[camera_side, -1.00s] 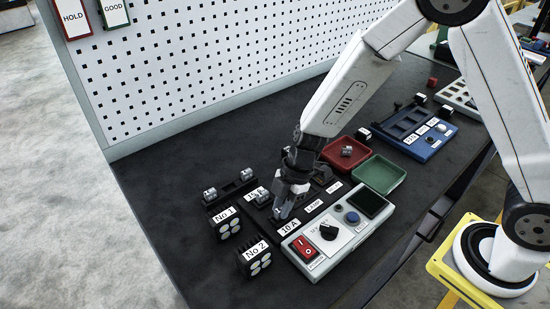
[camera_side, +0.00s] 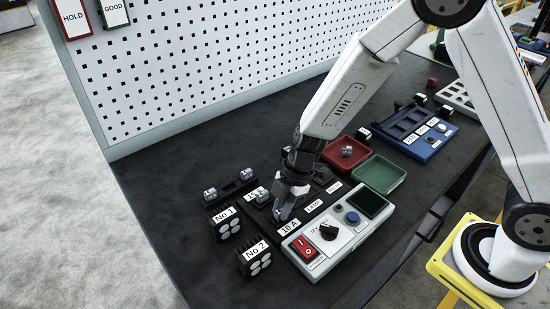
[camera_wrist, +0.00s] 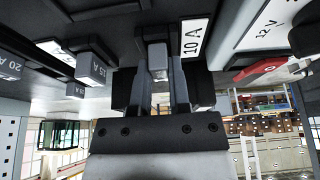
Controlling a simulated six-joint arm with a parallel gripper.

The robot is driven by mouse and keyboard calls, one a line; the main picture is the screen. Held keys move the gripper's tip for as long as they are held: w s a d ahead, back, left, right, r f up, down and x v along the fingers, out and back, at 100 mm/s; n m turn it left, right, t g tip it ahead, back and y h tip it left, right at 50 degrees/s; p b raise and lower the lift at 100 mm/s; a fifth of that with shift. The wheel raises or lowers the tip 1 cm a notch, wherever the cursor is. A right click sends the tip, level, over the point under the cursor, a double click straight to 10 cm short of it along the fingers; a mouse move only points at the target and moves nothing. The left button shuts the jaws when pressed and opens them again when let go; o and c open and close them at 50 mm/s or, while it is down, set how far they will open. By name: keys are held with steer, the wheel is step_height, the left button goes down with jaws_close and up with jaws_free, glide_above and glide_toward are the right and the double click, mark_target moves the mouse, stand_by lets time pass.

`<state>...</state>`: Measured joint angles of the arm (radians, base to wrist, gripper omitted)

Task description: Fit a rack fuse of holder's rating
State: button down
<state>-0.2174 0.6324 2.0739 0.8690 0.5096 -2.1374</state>
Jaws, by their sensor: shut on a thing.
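My gripper (camera_side: 282,213) is low over the dark holder block, beside the 10 A label (camera_side: 290,227). In the wrist view its fingers (camera_wrist: 158,82) are shut on a small pale grey fuse (camera_wrist: 157,62). The fuse's far end is close to the dark surface beside the 10 A label (camera_wrist: 193,38); I cannot tell whether it is seated or still held in a slot. Another grey fuse labelled 15 A (camera_wrist: 95,69) stands to the left in the wrist view. A holder marked No 1 (camera_side: 225,218) and one marked No 2 (camera_side: 254,256) stand at the left front.
A tester (camera_side: 338,240) with red switch, knob and screen lies right of the gripper. A red tray (camera_side: 331,158) with a grey piece in it and an empty green tray (camera_side: 378,174) lie behind it. A blue rack (camera_side: 425,145) is farther right. The bench's left side is clear.

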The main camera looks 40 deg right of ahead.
steer(key=c, duration=0.5)
jaws_free()
steer(key=v, duration=0.7)
steer(key=shift+d+r, duration=0.2)
steer(key=shift+r, duration=0.15)
steer(key=shift+d, duration=0.1)
steer(key=s+d+r+m+t+h, duration=0.2)
steer(key=s+d+m, duration=0.7)
steer(key=m, duration=0.9)
steer(key=shift+d+r+t+h, duration=0.25)
steer(key=shift+d+t+h, duration=0.05)
steer(key=shift+d+h, duration=1)
steer(key=shift+d, duration=0.1)
